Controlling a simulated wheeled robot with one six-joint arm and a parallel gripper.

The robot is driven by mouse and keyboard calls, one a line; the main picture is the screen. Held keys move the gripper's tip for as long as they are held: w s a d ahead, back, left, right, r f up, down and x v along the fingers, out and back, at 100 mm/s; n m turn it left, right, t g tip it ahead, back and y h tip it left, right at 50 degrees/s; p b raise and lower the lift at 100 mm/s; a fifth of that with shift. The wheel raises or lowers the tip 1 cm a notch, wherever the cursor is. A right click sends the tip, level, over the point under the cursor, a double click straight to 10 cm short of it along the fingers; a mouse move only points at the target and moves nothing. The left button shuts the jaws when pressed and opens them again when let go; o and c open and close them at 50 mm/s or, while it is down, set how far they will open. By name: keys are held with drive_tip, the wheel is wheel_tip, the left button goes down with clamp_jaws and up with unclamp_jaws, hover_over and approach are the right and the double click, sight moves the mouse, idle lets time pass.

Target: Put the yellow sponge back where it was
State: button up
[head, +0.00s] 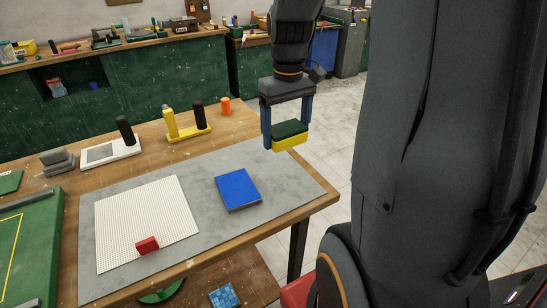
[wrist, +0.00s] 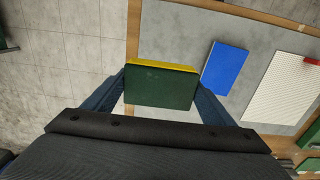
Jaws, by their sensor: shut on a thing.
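The yellow sponge (head: 290,142) has a dark green top layer. My gripper (head: 289,130) is shut on it and holds it above the right side of the table, near the table's right edge. In the wrist view the sponge (wrist: 160,86) sits between the two blue fingers of my gripper (wrist: 161,88), green face toward the camera, with a yellow strip along its far edge. The sponge is apart from the table surface.
On the grey mat (head: 270,168) lie a blue block (head: 237,188), a white dotted sheet (head: 140,220) and a red block (head: 147,245). Behind stand a yellow tool (head: 187,132), a white tool with a dark handle (head: 110,153) and an orange cylinder (head: 225,105). A green board (head: 35,240) lies left.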

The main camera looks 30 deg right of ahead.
sight(284, 170)
drive_tip(key=shift+w+f, duration=0.2)
drive_tip(key=shift+f, duration=0.1)
wheel_tip(284, 170, down, 9)
drive_tip(key=shift+f+p, duration=0.15)
drive_tip(key=shift+p, duration=0.75)
drive_tip(key=shift+f, duration=0.15)
drive_tip(key=o, duration=1)
wheel_tip(284, 170, up, 12)
drive_tip(key=shift+f+b, duration=0.1)
drive_tip(key=shift+b, duration=1.05)
drive_tip(key=shift+t, duration=0.6)
drive_tip(key=s+a+f, duration=0.2)
drive_tip(key=a, duration=0.2)
drive_tip(key=s+a+f, duration=0.3)
drive_tip(key=a, duration=0.1)
drive_tip(key=s+a+f, duration=0.2)
drive_tip(key=a+f, duration=0.1)
drive_tip(key=a, duration=0.1)
drive_tip(key=shift+s+a, duration=0.25)
drive_tip(key=shift+a, duration=0.1)
